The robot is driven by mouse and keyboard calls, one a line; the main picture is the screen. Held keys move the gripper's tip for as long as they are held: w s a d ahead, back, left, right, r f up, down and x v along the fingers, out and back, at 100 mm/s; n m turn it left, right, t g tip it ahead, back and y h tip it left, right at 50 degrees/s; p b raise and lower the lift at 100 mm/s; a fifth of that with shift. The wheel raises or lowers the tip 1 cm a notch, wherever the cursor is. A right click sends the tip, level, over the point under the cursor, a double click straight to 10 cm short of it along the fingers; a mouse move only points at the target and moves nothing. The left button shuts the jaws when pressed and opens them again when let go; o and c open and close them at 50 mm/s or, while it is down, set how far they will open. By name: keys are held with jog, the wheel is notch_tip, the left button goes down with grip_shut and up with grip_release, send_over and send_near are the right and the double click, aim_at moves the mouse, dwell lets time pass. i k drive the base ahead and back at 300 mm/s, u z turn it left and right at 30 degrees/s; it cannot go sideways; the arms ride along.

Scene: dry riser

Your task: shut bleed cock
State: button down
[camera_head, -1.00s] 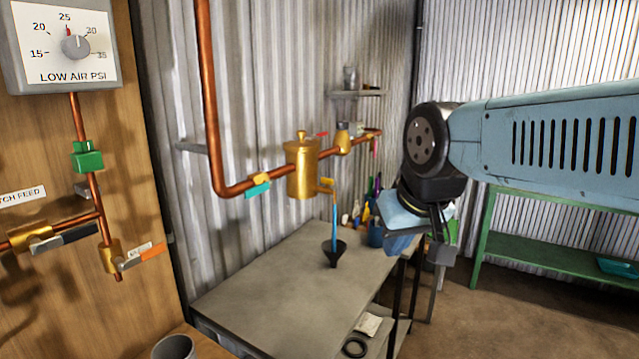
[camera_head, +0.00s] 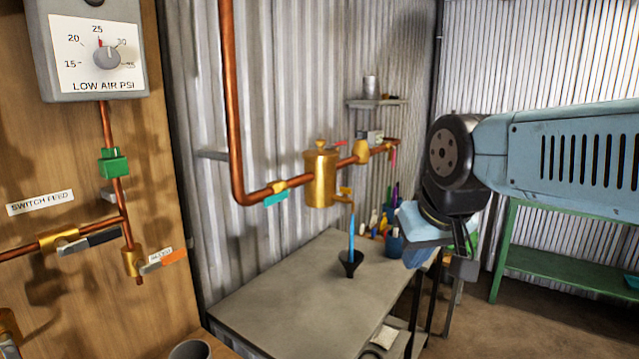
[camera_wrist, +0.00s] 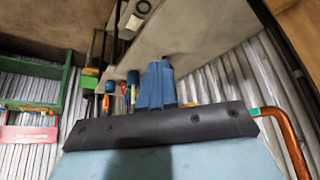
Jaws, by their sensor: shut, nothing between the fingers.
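On the wooden panel at left in the head view, a brass cock (camera_head: 131,262) sits at the lower end of a vertical copper pipe. Its orange-tipped lever (camera_head: 173,257) points right and slightly up, across the pipe. The small tag above the lever is too blurred to read, so I cannot confirm that this is the bleed cock. My gripper (camera_head: 418,256) is right of the panel, well apart from the cock, near the far end of the grey bench. In the wrist view its blue fingers (camera_wrist: 157,85) are together and empty. The cock is not seen there.
A black-levered valve (camera_head: 88,241) is below the SWITCH FEED label. A green fitting (camera_head: 113,162) and LOW AIR PSI gauge (camera_head: 95,50) are above. A brass pot (camera_head: 320,178) hangs over the grey bench (camera_head: 290,285), with a black funnel (camera_head: 351,264). A grey cup (camera_head: 190,350) stands below the panel.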

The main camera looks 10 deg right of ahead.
aim_at(346, 190)
jog(key=z, duration=1)
jog(key=k, duration=1)
jog(key=u, duration=0.8)
jog(key=i, duration=0.95)
jog(key=z, duration=0.1)
